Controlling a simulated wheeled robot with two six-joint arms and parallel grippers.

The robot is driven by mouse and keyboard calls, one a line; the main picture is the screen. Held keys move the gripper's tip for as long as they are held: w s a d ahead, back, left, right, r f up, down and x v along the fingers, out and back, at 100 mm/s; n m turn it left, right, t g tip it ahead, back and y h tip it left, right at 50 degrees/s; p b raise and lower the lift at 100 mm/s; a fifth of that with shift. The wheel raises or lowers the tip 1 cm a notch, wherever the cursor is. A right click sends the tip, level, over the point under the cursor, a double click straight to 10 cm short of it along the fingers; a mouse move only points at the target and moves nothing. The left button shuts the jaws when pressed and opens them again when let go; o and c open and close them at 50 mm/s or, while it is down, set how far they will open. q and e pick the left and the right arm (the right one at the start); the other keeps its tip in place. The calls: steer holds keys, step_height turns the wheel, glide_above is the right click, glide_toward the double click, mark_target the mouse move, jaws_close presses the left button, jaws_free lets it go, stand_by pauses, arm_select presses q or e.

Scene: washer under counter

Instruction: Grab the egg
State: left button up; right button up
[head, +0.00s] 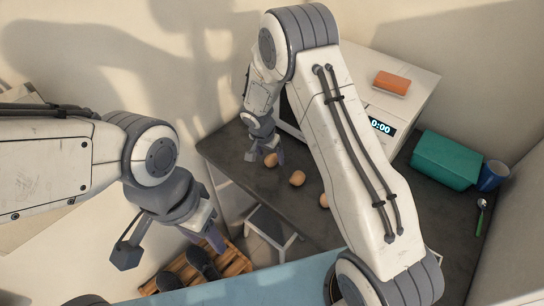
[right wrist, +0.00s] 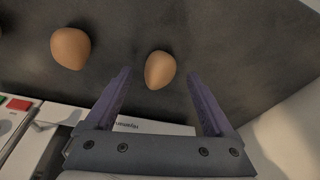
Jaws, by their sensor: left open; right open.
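Three brown eggs lie in a row on the dark counter (head: 425,215) in the head view: a far egg (head: 271,160), a middle egg (head: 297,179) and a near egg (head: 324,200) partly hidden by my right arm. My right gripper (head: 266,155) is open at the far egg. In the right wrist view, that egg (right wrist: 160,70) sits between the open fingertips (right wrist: 158,76), with space on both sides. Another egg (right wrist: 71,47) lies to its left, outside the fingers. My left gripper (head: 169,248) is open and empty, away from the counter at the lower left.
A white microwave (head: 418,80) carries an orange object (head: 391,83) and stands behind my right arm. A teal box (head: 445,160), blue cup (head: 493,175) and green spoon (head: 481,214) are at the right. A stool (head: 272,228) and shoes on a wooden rack (head: 237,264) are below.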

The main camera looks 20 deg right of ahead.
steer(key=shift+x, duration=1.05)
jaws_close()
steer(key=shift+r, duration=0.1)
steer(key=shift+w+r, duration=0.1)
steer(key=shift+r, duration=0.3)
steer(key=r, duration=0.1)
steer(key=r+b, duration=0.2)
steer(key=shift+s+d+r, duration=0.25)
steer(key=shift+s+d, duration=0.1)
steer(key=s+d+r+b, duration=0.2)
steer(key=s+d+r, duration=0.4)
steer(key=s+d, duration=0.1)
steer(key=shift+s+d+r+b, duration=0.2)
steer(key=shift+d+r+b, duration=0.15)
steer(key=shift+d, duration=0.15)
